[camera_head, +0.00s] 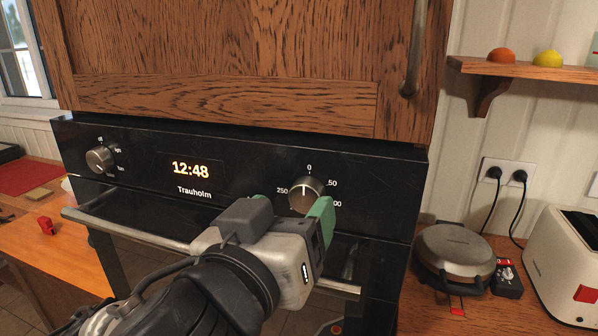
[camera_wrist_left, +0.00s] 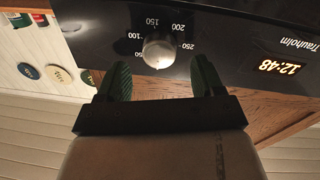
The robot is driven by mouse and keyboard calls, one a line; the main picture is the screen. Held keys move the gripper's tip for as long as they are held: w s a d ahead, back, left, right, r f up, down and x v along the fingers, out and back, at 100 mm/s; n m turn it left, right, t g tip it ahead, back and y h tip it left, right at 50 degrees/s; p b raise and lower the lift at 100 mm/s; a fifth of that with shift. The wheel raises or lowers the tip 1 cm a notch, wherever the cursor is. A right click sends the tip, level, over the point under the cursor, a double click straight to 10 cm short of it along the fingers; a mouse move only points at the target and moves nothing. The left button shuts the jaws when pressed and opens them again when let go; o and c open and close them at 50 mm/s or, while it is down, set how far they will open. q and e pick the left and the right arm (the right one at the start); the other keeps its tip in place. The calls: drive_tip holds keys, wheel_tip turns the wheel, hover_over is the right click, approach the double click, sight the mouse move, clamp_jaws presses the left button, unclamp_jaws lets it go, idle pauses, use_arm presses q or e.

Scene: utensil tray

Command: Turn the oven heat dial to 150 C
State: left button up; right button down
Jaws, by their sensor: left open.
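The oven heat dial (camera_head: 306,194) is a round silver knob on the black oven panel, right of the clock. Its light mark points up towards the 0 in the head view. My left gripper (camera_head: 290,210) is open in front of the dial, with green finger pads. In the left wrist view the dial (camera_wrist_left: 158,50) appears inverted, between and beyond the two spread fingers (camera_wrist_left: 161,80), apart from both. The 100, 150, 200 and 250 labels are readable there. In the head view my gripper hides the dial's lower labels. My right gripper is in neither view.
A second knob (camera_head: 99,159) is at the panel's left, and the clock (camera_head: 190,169) reads 12:48. The oven handle (camera_head: 125,229) runs below the panel. A wooden cabinet door (camera_head: 230,50) is above. A waffle maker (camera_head: 455,250) and toaster (camera_head: 565,255) stand at right.

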sight(307, 196)
use_arm(q)
drive_tip(key=shift+w+d, duration=0.2)
drive_tip(key=shift+w, duration=0.3)
drive_tip(key=shift+x, duration=0.9)
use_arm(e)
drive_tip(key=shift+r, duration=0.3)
use_arm(q)
drive_tip(key=shift+s, duration=0.1)
drive_tip(key=shift+c, duration=0.2)
drive_tip(key=c, duration=0.9)
